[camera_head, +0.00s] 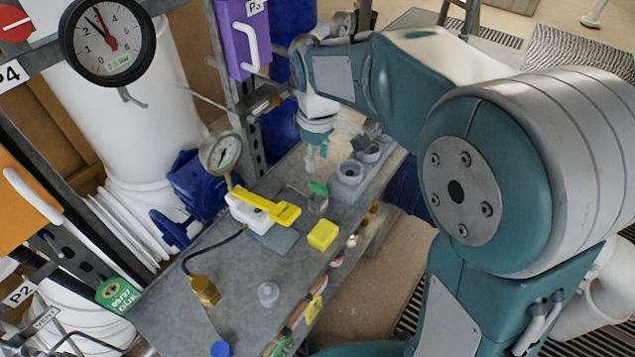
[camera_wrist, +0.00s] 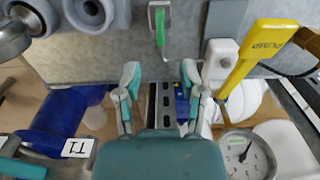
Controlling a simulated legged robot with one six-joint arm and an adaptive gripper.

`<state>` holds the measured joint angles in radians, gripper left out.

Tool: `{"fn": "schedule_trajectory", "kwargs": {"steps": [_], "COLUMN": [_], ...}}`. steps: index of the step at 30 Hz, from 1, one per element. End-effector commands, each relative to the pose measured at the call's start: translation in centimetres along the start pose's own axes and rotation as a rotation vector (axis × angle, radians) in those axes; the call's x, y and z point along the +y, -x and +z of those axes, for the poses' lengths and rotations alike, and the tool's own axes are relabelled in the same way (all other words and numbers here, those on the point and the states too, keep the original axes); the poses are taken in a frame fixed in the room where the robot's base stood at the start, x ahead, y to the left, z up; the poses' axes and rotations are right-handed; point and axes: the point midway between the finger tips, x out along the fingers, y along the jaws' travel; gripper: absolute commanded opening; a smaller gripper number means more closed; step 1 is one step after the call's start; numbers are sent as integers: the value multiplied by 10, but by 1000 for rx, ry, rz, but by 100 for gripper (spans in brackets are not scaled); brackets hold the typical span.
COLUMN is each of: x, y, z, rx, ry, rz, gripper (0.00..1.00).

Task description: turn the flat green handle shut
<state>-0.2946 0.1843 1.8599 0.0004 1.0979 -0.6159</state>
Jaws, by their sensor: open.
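The flat green handle (camera_head: 318,188) sits on a small metal valve on the grey bench, beside the yellow pump lever. In the wrist view the green handle (camera_wrist: 160,27) lies upright in the picture at the top centre, on a metal fitting. My gripper (camera_head: 316,158) is above the bench, close behind the handle in the head view. In the wrist view my gripper (camera_wrist: 161,75) has its two fingers apart with nothing between them. The handle is beyond the fingertips, roughly in line with the gap, and appears untouched.
The yellow pump lever (camera_head: 270,208) on its white body stands left of the handle, with a yellow block (camera_head: 322,235) in front. Grey round sockets (camera_head: 349,172) are to the right. A gauge (camera_head: 220,152) and blue valve (camera_head: 195,185) stand behind the bench.

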Motion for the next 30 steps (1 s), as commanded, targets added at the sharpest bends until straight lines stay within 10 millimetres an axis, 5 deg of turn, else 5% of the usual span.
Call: {"fn": "schedule_trajectory", "kwargs": {"steps": [12, 25, 29, 30], "x": [0, 0, 0, 0], "y": [-74, -87, -86, -86], "z": [0, 0, 0, 0], "rx": [-2, 1, 1, 0], "ry": [-2, -2, -2, -2], "rz": [-1, 1, 1, 1], "gripper": [51, 51, 0, 0]}}
